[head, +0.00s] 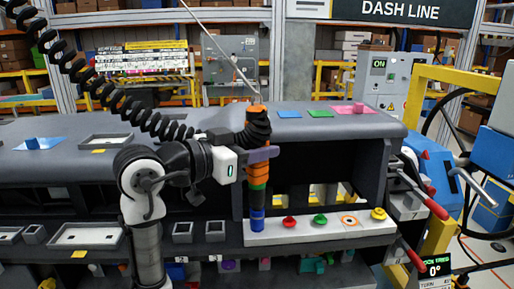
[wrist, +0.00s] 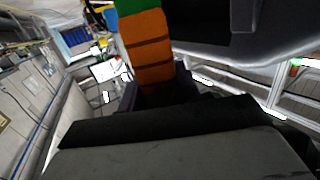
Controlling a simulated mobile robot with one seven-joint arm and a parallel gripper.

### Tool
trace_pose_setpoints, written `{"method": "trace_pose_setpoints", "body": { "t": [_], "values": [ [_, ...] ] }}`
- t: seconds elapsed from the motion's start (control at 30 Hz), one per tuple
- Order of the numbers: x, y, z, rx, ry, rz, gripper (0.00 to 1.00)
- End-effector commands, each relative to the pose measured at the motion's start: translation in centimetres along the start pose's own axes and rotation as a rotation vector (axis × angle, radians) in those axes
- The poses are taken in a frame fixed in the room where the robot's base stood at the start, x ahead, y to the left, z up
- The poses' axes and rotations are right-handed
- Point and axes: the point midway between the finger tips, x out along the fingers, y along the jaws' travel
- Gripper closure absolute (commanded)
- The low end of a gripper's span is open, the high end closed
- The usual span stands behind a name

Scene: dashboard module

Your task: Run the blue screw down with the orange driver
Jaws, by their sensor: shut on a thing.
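My gripper (head: 262,154) is shut on the orange driver (head: 258,174), which hangs upright with a black cable at its top. In the wrist view, the driver's orange body (wrist: 148,45) with a green band rises from between my dark fingers (wrist: 165,92). In the head view, the driver's lower end stands over the left end of a pale strip (head: 310,233). A blue piece (head: 257,222) shows there, in line under the driver; I cannot tell where the driver's tip ends and the blue screw begins.
Red (head: 290,222), green (head: 320,220) and yellow (head: 378,214) knobs and an orange-ringed spot (head: 349,221) line the strip to the right. The dark dashboard (head: 330,128) overhangs behind. A display (head: 436,268) at the lower right reads 0°. Red-handled levers (head: 430,205) stand right.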

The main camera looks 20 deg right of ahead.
Motion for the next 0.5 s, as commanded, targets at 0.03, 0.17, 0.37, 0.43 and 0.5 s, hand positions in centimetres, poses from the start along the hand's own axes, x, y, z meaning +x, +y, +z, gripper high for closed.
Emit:
{"method": "trace_pose_setpoints", "body": {
  "t": [0.03, 0.17, 0.37, 0.43, 0.5],
  "values": [
    [0.15, 0.05, 0.23, -0.002, -0.006, 0.003, 1.0],
    [0.16, 0.06, 0.24, -0.002, -0.007, 0.004, 1.0],
    [0.16, 0.06, 0.15, -0.003, -0.008, 0.004, 1.0],
    [0.14, 0.06, -0.06, -0.003, -0.008, 0.004, 1.0],
    [0.11, 0.07, -0.41, -0.002, -0.008, 0.004, 1.0]
  ]
}}
